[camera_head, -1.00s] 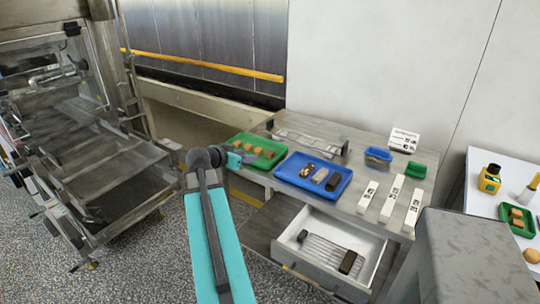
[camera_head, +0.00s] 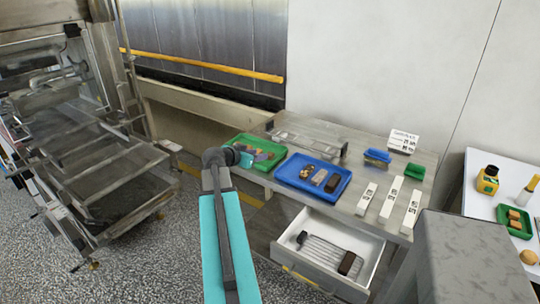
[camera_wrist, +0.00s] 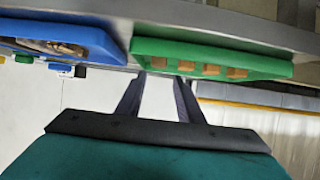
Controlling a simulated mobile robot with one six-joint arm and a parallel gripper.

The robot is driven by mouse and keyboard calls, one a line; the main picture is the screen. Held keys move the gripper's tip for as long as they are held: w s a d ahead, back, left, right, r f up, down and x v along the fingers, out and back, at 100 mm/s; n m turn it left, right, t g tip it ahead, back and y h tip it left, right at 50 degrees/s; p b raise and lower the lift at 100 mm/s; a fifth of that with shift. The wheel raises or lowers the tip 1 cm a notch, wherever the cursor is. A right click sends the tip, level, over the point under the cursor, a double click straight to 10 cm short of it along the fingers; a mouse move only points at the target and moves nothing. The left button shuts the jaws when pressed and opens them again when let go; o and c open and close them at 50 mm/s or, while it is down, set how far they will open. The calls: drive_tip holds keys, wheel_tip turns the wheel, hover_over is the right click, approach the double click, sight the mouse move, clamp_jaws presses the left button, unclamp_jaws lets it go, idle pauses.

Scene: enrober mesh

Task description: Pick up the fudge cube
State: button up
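Several tan cubes, which look like the fudge cubes (camera_wrist: 187,66), sit in a row in a green tray (camera_wrist: 145,48). In the head view the green tray (camera_head: 277,158) lies at the left front of the steel table, and my arm and gripper partly hide the cubes. My gripper (camera_wrist: 159,80) is open and empty, with its two dark fingers apart. In the wrist view the fingertips are just short of the tray's edge, pointing towards it. I cannot tell the exact height or gap to the cubes.
A blue tray (camera_head: 286,173) with several sweets is right of the green one. An open drawer (camera_head: 365,283) juts out below it. White labelled blocks (camera_head: 389,202), small blue (camera_head: 377,157) and green (camera_head: 414,171) containers and a sign (camera_head: 403,141) stand further right.

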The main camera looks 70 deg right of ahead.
sight(270, 156)
drive_tip(key=shift+x, duration=1.35)
drive_tip(key=shift+p+x, duration=1.45)
drive_tip(key=shift+x, duration=1.15)
drive_tip(key=shift+f, duration=0.1)
drive_tip(key=shift+a, duration=0.1)
drive_tip(key=shift+c, duration=0.4)
drive_tip(key=c, duration=0.5)
